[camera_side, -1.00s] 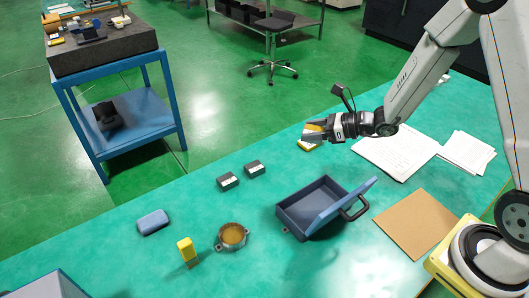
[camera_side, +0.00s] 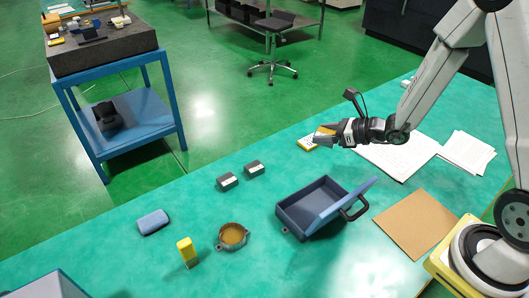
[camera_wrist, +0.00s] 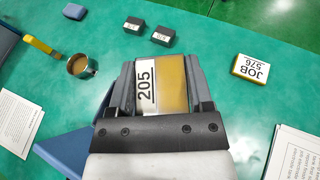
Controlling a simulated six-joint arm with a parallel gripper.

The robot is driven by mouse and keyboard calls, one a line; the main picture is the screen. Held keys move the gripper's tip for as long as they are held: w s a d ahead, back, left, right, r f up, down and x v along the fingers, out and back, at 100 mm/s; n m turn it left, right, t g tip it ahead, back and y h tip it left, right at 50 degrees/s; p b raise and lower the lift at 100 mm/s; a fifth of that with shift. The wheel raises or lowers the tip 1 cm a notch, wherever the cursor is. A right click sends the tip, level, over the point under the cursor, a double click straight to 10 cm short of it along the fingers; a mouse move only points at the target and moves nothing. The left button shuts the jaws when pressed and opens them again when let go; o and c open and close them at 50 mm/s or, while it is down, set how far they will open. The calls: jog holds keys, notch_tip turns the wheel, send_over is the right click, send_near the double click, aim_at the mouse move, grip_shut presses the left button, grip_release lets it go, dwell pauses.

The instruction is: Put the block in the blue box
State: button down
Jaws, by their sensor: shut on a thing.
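My gripper (camera_side: 326,134) is shut on a brass-coloured block with a white label reading 205. In the wrist view the block (camera_wrist: 172,83) sits between both fingers of my gripper (camera_wrist: 162,80). My gripper holds it above the table, behind the blue box. The blue box (camera_side: 298,232) stands on the green table with its lid tilted open to the right and a dark handle there. Part of the blue box (camera_wrist: 65,148) shows at the lower left of the wrist view; my gripper hides the rest.
A yellow JOB 576 piece (camera_wrist: 250,68) lies near my gripper. Papers (camera_side: 398,150) and a brown board (camera_side: 416,224) lie right.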

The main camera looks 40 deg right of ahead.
jog(key=s+d+f+m, duration=0.1)
jog(key=s+d+f, duration=0.3)
jog(key=d+f, duration=0.5)
jog(key=shift+d+f+t+h, duration=0.3)
jog(key=shift+d+f, duration=0.1)
jog(key=shift+f, duration=0.25)
jog(key=shift+f, duration=0.15)
send_over(345, 185)
jog(key=shift+f, duration=2.8)
jog(key=shift+f, duration=2.05)
jog(key=shift+f, duration=0.15)
jog(key=shift+c, duration=1.3)
grip_release()
